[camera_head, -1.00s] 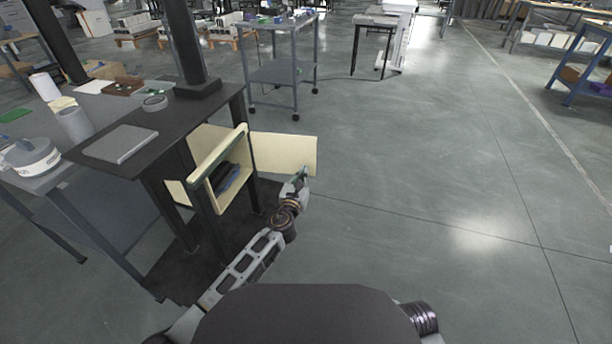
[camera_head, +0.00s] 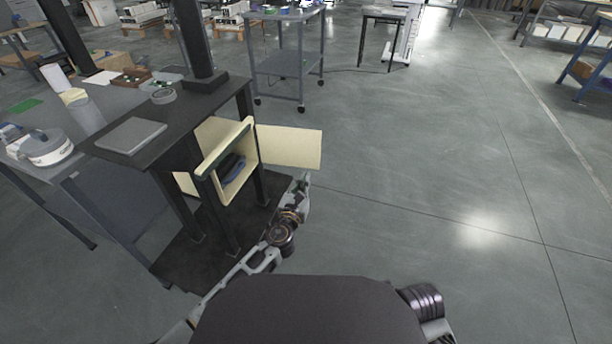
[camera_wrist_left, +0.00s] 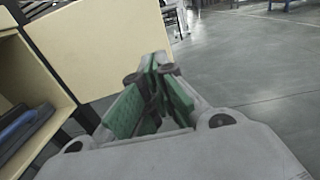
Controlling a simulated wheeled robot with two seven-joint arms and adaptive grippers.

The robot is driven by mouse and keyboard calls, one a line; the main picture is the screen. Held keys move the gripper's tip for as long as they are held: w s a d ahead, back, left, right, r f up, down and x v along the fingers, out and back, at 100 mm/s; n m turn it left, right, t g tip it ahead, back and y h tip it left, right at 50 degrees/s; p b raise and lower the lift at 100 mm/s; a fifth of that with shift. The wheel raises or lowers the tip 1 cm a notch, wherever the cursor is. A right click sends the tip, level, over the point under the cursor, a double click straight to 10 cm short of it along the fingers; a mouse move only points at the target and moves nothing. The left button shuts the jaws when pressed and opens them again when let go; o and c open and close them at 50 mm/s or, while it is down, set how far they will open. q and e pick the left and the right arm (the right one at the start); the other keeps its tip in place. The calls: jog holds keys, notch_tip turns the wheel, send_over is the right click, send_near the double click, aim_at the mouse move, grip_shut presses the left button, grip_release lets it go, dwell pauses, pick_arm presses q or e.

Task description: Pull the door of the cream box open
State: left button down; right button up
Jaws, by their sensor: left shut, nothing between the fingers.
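The cream box (camera_head: 208,160) hangs under a dark tabletop, and its front is open. Its door (camera_head: 290,147) stands swung wide out to the right, and dark blue items (camera_head: 232,168) lie inside. In the left wrist view the door (camera_wrist_left: 95,45) fills the upper left, behind the fingers. My left gripper (camera_head: 304,180) is just below the door's lower right edge, apart from it as far as I can tell. In the left wrist view its green-padded fingers (camera_wrist_left: 155,65) meet at the tips and hold nothing. My right gripper is out of view.
A grey wheeled cart (camera_head: 287,62) stands behind the box. The floor to the right is open.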

pick_arm(q)
jog(key=v, duration=0.3)
jog(key=shift+s+d, duration=0.2)
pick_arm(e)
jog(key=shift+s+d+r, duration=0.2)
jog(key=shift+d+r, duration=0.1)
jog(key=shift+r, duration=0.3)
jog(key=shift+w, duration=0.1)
